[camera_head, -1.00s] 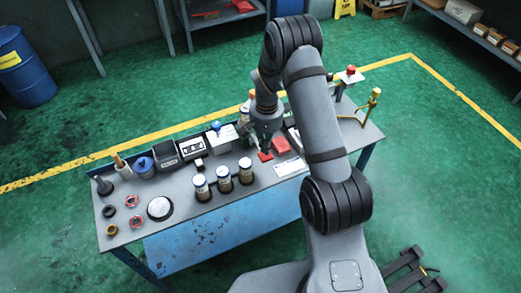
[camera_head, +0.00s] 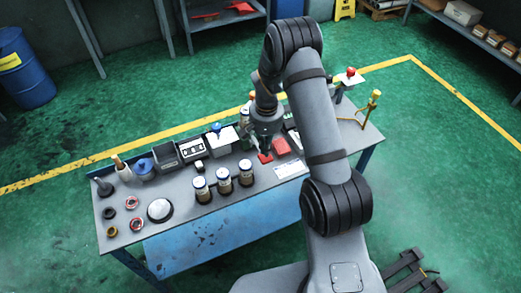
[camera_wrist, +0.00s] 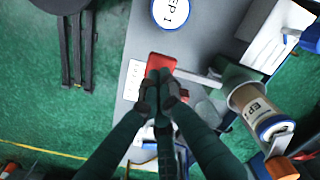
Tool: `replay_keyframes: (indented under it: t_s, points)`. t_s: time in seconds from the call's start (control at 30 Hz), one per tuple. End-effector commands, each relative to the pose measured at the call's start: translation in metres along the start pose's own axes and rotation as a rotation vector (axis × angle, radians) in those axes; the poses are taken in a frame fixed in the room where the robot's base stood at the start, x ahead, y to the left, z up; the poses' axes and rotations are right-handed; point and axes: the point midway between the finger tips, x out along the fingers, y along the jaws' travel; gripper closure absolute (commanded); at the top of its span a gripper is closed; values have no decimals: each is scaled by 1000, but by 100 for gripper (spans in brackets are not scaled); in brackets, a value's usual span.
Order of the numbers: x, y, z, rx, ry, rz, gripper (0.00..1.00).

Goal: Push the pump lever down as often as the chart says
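A red pad (camera_wrist: 161,62), which looks like the pump lever's end, lies under my gripper's fingertips in the wrist view. A grey bar (camera_wrist: 200,78) runs right from it. The small red pad (camera_head: 265,157) also shows in the head view, beside a larger red block (camera_head: 282,146). My gripper (camera_wrist: 160,80) has its fingers together, with the tips over the red pad; I cannot tell whether they touch it. My gripper (camera_head: 264,146) is partly hidden in the head view. A white printed card (camera_head: 290,169), possibly the chart, lies at the bench's front edge; its text is unreadable.
Several labelled jars (camera_head: 224,180) stand left of the red pad. A tilted bottle (camera_wrist: 262,110) is close on the right in the wrist view. A brass stand (camera_head: 373,105) and a red button post (camera_head: 349,76) are at the bench's right end.

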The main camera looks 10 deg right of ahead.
Motion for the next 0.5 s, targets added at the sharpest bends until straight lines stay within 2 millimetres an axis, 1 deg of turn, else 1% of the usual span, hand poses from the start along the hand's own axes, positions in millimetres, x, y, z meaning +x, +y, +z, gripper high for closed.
replay_keyframes:
  t_s: [0.27, 0.5]
  points:
    - [2, 0, 0, 0, 0, 0, 100]
    - [15, 0, 0, 0, 0, 0, 100]
